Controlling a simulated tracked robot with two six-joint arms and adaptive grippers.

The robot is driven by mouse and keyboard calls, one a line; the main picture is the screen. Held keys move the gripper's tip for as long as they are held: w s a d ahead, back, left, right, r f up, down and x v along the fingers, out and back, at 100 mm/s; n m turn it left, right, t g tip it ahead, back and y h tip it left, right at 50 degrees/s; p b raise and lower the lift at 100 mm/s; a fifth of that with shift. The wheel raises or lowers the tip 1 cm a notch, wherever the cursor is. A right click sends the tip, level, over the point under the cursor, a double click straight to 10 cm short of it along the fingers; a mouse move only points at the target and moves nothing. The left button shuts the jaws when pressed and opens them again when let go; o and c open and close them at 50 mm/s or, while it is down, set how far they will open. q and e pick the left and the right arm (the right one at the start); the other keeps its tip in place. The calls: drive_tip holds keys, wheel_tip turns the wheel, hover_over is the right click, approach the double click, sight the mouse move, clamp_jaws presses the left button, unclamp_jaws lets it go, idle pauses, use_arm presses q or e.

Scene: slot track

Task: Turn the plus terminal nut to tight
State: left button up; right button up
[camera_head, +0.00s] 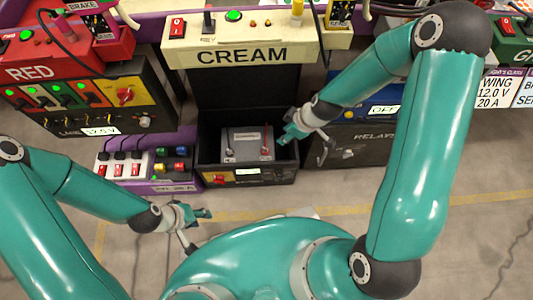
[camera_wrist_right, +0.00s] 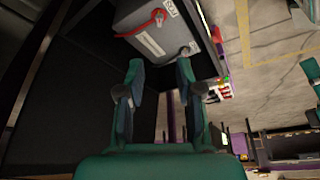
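A grey battery (camera_head: 247,146) sits in a black tray below the CREAM panel. In the right wrist view the battery (camera_wrist_right: 135,12) shows a red cable (camera_wrist_right: 138,29) at one terminal and a small metal terminal or nut (camera_wrist_right: 185,50) near its edge. I cannot tell which is the plus nut, or how tight it is. My right gripper (camera_head: 289,134) is beside the right side of the battery, above the tray. In its wrist view the two fingers (camera_wrist_right: 160,78) are apart with nothing between them. My left gripper (camera_head: 203,213) is empty-looking in front of the tray; its opening is unclear.
The black tray's front wall (camera_head: 282,174) carries a yellow and red switch. The CREAM panel (camera_head: 240,55) overhangs the back. A purple switch rack (camera_head: 150,162) stands left, a dark RELAY box (camera_head: 345,142) right. The floor in front is clear.

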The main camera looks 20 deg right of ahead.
drive_tip(key=b+x, duration=0.8)
drive_tip(key=x, duration=0.7)
drive_tip(key=shift+a+f+b, duration=0.1)
drive_tip(key=shift+f+b, duration=0.2)
drive_tip(key=shift+b, duration=0.1)
drive_tip(key=shift+w+a+f+b, duration=0.2)
drive_tip(key=shift+w+f+b, duration=0.1)
drive_tip(key=shift+f, duration=0.3)
clamp_jaws()
drive_tip(key=shift+a, duration=0.1)
